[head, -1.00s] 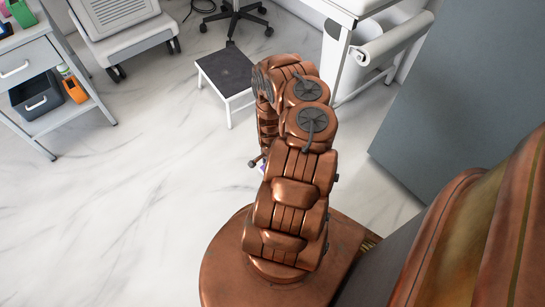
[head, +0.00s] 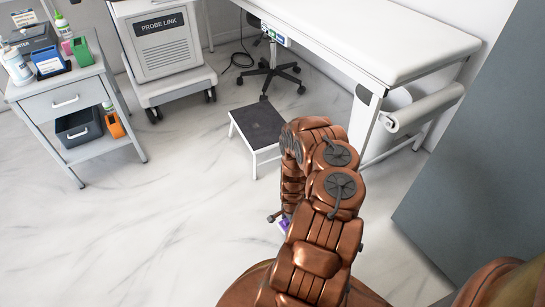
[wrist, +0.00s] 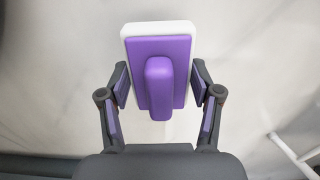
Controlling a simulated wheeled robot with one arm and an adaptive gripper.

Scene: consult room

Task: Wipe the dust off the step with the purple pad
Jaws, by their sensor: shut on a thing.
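The step (head: 257,124) is a low stool with a dark top and white legs, on the floor in the head view, just beyond and left of my arm. I cannot make out dust on its top. The purple pad (wrist: 178,48) has a purple upper side, a white underside layer and a raised purple handle. My gripper (wrist: 160,92) is shut on the pad by its handle, with one finger on each side. In the head view a bit of the pad (head: 284,226) shows low beside my arm, short of the step; my arm hides most of the gripper.
A white exam table (head: 345,38) with a paper roll (head: 425,108) stands behind right. A wheeled PROBE LINK machine (head: 165,50) and a rolling stool base (head: 272,70) stand behind. A grey cart (head: 70,100) is at left, a grey panel (head: 470,150) at right. White bars (wrist: 292,152) show in the wrist view. The left floor is clear.

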